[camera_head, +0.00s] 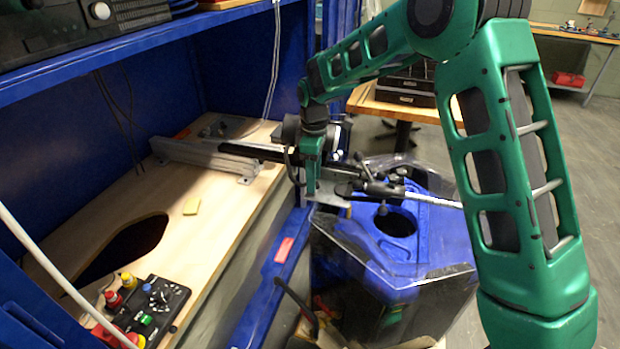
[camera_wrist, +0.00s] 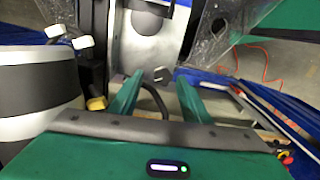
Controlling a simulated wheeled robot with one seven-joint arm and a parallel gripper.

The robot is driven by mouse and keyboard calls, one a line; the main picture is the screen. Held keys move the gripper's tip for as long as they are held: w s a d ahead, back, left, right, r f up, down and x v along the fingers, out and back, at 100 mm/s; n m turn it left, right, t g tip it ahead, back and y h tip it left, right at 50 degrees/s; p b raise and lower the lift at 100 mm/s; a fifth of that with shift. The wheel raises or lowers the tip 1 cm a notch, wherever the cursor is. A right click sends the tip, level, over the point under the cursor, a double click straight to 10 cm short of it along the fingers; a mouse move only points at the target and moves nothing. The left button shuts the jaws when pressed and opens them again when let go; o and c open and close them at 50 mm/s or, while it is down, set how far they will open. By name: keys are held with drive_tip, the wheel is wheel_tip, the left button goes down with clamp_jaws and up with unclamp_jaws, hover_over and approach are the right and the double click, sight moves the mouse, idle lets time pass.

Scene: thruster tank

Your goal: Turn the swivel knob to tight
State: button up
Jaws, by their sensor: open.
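My gripper (camera_wrist: 159,80) is open, its two green fingers apart in the wrist view, with nothing visible between their tips. A grey metal plate with a small round dark spot (camera_wrist: 161,73) lies beyond the tips. In the head view, my gripper (camera_head: 313,172) points down beside a black clamp with a silver rod (camera_head: 432,200) above the blue tank. A small dark knob-like part (camera_head: 362,160) stands up on this clamp, to the right of my gripper. I cannot tell for sure that it is the swivel knob, or whether the gripper touches anything.
A blue tank (camera_head: 395,270) with a round opening and clear sheeting stands below the clamp. A wooden bench top (camera_head: 215,215) lies to the left, with a metal rail (camera_head: 195,155) and a black control box (camera_head: 152,305). A blue shelf overhangs the bench. Open floor lies right.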

drive_tip(key=shift+f, duration=0.2)
drive_tip(key=c, duration=1)
drive_tip(key=shift+w+a+r, duration=0.1)
drive_tip(key=shift+a, duration=0.15)
drive_tip(key=shift+c, duration=0.2)
drive_tip(key=shift+d, duration=0.15)
